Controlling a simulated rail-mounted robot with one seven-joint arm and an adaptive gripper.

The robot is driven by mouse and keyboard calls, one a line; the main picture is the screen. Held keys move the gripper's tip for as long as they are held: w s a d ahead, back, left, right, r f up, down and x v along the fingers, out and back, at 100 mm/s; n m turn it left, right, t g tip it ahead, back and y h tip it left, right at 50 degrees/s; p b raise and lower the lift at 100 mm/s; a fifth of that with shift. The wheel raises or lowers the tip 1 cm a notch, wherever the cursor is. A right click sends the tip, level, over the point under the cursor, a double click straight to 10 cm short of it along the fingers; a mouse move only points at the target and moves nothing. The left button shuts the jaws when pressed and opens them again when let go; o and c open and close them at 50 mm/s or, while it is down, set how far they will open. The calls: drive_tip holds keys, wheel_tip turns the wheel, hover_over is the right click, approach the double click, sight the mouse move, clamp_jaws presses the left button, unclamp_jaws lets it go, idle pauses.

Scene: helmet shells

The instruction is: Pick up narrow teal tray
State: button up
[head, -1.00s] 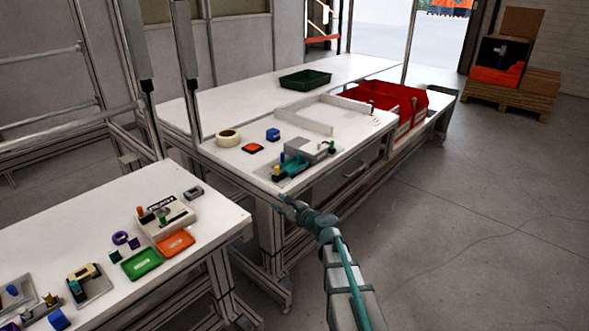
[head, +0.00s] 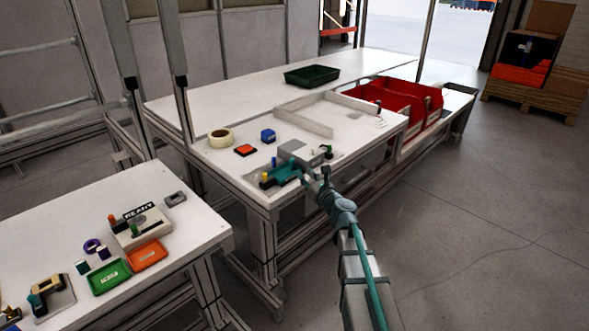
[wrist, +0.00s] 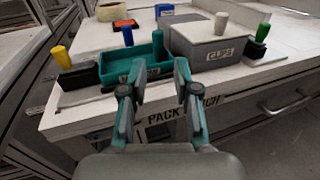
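The narrow teal tray (wrist: 150,59) sits near the front edge of the far table, just left of a grey box labelled CLIPS. In the head view the tray (head: 282,174) is partly crowded by its neighbours. My gripper (wrist: 158,88) is open and empty, with its two fingers apart in front of the tray at the table edge. In the head view my gripper (head: 318,178) is at the table's front edge.
The grey CLIPS box (wrist: 212,45) is close on the tray's right. A black block with a yellow peg (wrist: 77,76) is close on its left. A blue block (head: 268,136), orange square (head: 246,151) and tape roll (head: 221,138) lie behind. Red bins (head: 408,98) stand further right.

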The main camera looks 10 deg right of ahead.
sight(293, 163)
drive_tip(key=x, duration=0.6)
drive_tip(key=shift+a, duration=0.15)
drive_tip(key=p+x, duration=0.1)
drive_tip(key=x, duration=0.3)
drive_tip(key=shift+w+a, duration=0.1)
drive_tip(key=shift+w, duration=0.2)
clamp_jaws()
